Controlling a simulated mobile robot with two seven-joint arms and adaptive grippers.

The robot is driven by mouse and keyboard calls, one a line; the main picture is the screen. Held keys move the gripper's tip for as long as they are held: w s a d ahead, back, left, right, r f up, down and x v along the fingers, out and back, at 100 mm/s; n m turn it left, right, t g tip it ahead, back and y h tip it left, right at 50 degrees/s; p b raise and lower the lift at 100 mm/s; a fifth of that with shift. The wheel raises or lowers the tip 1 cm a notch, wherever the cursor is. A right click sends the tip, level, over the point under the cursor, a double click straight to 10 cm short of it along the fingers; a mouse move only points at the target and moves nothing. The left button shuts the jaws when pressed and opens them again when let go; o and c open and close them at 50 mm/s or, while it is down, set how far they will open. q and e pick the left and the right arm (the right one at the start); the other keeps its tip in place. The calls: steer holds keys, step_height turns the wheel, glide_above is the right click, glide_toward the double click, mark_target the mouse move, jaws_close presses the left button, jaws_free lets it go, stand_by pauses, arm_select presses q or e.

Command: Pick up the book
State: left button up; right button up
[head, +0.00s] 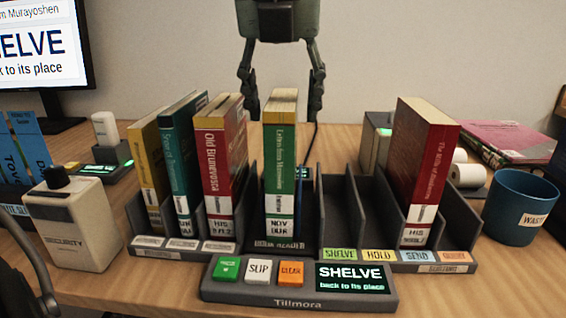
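A green book (281,150) with a yellow top and a white "NOV" label stands upright in the middle bay of a dark rack (340,195). A gripper (281,105), which I take to be my right one, hangs from the top of the picture with its fingers pointing down. Its fingers are spread, one on each side of the green book's top. No contact with the book shows. The arm above this gripper is out of the picture.
Bays between are empty. A console (300,291) reading "SHELVE" is in front.

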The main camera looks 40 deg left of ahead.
arm_select(q)
steer(key=shift+f+b, duration=0.25)
steer(key=shift+b, duration=0.2)
steer(key=shift+c, duration=0.3)
jaws_close()
stand_by(0.4)
